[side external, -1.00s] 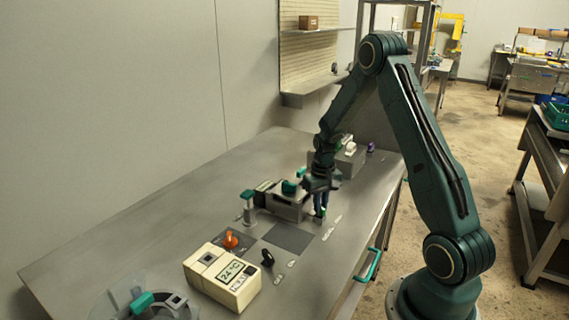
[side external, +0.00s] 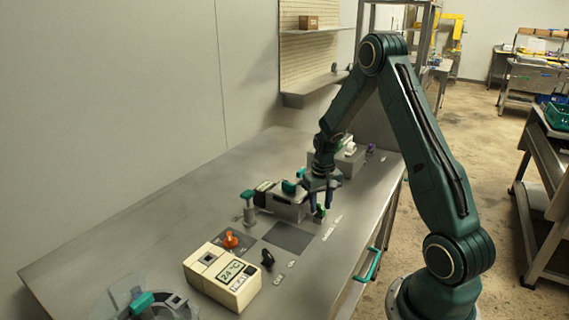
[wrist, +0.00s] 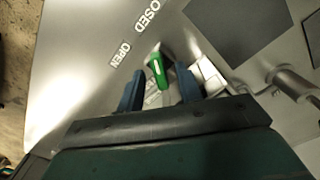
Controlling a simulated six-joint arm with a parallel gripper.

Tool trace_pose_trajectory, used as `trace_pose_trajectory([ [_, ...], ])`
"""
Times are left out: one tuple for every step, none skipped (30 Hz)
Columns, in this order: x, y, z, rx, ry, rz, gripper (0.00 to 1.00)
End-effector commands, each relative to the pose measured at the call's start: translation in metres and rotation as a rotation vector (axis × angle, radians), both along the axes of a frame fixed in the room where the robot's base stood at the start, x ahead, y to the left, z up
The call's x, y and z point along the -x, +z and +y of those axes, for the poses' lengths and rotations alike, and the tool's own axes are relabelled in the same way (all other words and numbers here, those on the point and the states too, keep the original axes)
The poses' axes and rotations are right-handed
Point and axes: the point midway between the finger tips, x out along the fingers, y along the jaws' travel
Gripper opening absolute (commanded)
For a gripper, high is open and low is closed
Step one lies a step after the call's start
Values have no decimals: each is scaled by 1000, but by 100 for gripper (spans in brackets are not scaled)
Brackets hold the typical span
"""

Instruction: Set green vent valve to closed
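The green vent valve handle (wrist: 157,70) shows in the wrist view between my fingers and beyond their tips. It points up the picture, toward the area of the printed labels OPEN (wrist: 121,53) and CLOSED (wrist: 147,17); I cannot tell which setting it is at. In the side view the green valve (side external: 320,212) is small and partly hidden by my gripper (side external: 322,200). In the wrist view my gripper (wrist: 159,84) is open, one dark blue finger on each side of the handle, with gaps between. Nothing is held.
An instrument box (side external: 285,207) with a teal-topped part stands left of my gripper. An orange knob (side external: 231,240), a black knob (side external: 267,258) and a cream display unit (side external: 224,277) stand nearer the camera. The bench's left side (side external: 150,215) is clear.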

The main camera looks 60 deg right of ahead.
Motion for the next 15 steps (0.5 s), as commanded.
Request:
trace_pose_trajectory([
  [0, 0, 0, 0, 0, 0, 35],
  [0, 0, 0, 0, 0, 0, 35],
  [0, 1, 0, 0, 0, 0, 35],
  [0, 2, 0, 0, 1, 0, 35],
  [0, 3, 0, 0, 1, 0, 35],
  [0, 4, 0, 0, 1, 0, 35],
  [0, 6, 0, 0, 1, 0, 35],
  [0, 8, 0, 0, 1, 0, 35],
  [0, 11, 0, 1, 1, -1, 35],
  [0, 14, 0, 1, 1, -2, 35],
  [-1, 17, 0, 1, 1, -2, 35],
  [0, 21, 0, 1, 1, -2, 35],
  [0, 25, 0, 2, 1, -2, 35],
  [-1, 29, 0, 2, 1, -3, 35],
  [-1, 35, 0, 2, 1, -3, 35],
])
